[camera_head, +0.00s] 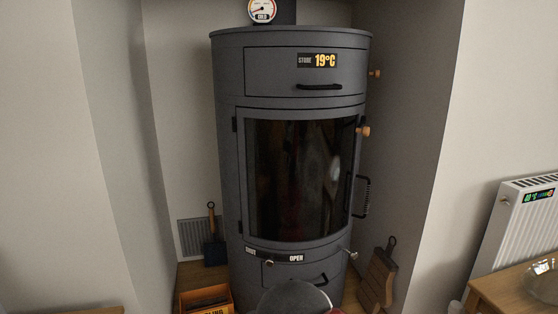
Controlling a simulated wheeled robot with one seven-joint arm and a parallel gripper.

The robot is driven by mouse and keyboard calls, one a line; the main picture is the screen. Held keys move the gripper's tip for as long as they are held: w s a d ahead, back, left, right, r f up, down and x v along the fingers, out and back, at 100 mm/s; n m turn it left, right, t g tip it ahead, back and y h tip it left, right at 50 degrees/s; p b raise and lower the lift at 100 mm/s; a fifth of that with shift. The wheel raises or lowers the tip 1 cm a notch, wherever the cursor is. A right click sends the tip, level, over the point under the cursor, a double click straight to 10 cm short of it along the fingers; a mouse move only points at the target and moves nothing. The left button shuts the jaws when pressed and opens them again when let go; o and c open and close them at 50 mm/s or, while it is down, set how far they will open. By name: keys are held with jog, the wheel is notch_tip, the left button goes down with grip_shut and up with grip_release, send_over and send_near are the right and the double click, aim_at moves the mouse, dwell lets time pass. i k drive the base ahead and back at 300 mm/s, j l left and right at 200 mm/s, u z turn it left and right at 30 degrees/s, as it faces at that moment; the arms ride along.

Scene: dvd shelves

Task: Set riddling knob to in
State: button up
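A dark grey cylindrical stove (228,150) stands in an alcove in the head view. A small metal knob (352,254) sticks out at its lower right side; it may be the riddling knob, but no label for it is readable. Whether it is in or out is unclear. Two wooden knobs, an upper one (376,73) and a lower one (363,131), also project at the right side. My gripper is not visible; a rounded grey part at the bottom centre appears to be my arm.
The stove's glass door (295,180) is shut, with a coil handle (362,196). A slider (269,262) sits between SHUT and OPEN labels. An orange box (207,299), a shovel (213,250) and a wooden-handled tool (378,278) flank the base. A table (505,294) stands right.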

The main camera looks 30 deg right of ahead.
aim_at(354, 253)
jog(key=z, duration=1.4)
